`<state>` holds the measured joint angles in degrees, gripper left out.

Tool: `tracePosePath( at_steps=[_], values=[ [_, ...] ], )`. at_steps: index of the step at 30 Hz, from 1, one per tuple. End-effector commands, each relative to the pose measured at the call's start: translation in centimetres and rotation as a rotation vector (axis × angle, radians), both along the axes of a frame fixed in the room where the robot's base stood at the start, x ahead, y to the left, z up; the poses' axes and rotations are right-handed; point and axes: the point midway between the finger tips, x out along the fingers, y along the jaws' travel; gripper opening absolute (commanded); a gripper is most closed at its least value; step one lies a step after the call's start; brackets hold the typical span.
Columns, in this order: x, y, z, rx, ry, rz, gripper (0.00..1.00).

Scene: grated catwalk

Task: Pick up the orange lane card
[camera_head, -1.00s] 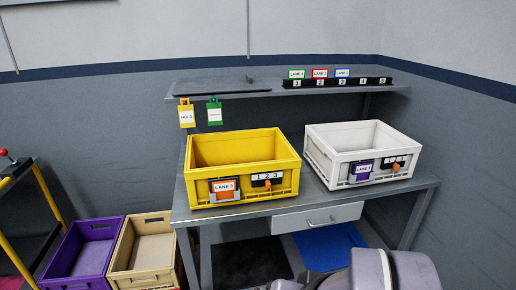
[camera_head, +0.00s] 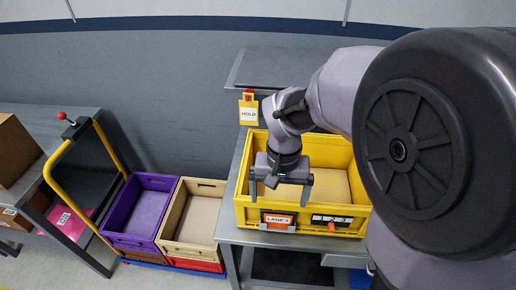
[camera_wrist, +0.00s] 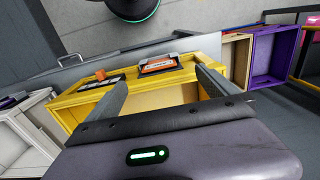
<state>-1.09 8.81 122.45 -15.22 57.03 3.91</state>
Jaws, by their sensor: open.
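The orange lane card (camera_head: 278,219) sits in a dark holder on the front wall of the yellow crate (camera_head: 345,211), left of a black number strip with an orange peg. In the wrist view the orange lane card (camera_wrist: 158,65) appears ahead of the fingers, at the crate's edge. My gripper (camera_head: 279,194) is open and empty, just above the card and over the crate's front part. In the wrist view the fingers of my gripper (camera_wrist: 160,82) are spread to either side of the card, apart from it. My arm hides the crate's right side.
The crate stands on a grey workbench (camera_head: 231,234). A yellow HOLD tag (camera_head: 249,113) hangs from the shelf (camera_head: 270,66) behind. Purple (camera_head: 141,204) and tan (camera_head: 191,212) crates stand left of the bench. A white crate (camera_wrist: 22,143) shows in the wrist view.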

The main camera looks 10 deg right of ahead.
Motion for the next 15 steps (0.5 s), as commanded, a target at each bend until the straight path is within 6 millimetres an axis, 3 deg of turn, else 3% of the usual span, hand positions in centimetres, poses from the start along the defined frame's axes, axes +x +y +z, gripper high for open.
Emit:
tracePosePath(
  at_steps=[1,3,11,15],
  values=[
    [-0.1,0.0,-2.2,0.0,0.003,0.0,0.98],
    [0.0,0.0,-4.0,0.0,0.003,0.001,0.98],
    [0.1,-0.2,-6.8,0.0,0.0,0.0,0.98],
    [0.5,-0.7,-9.4,0.0,0.001,-0.001,0.98]
  ],
)
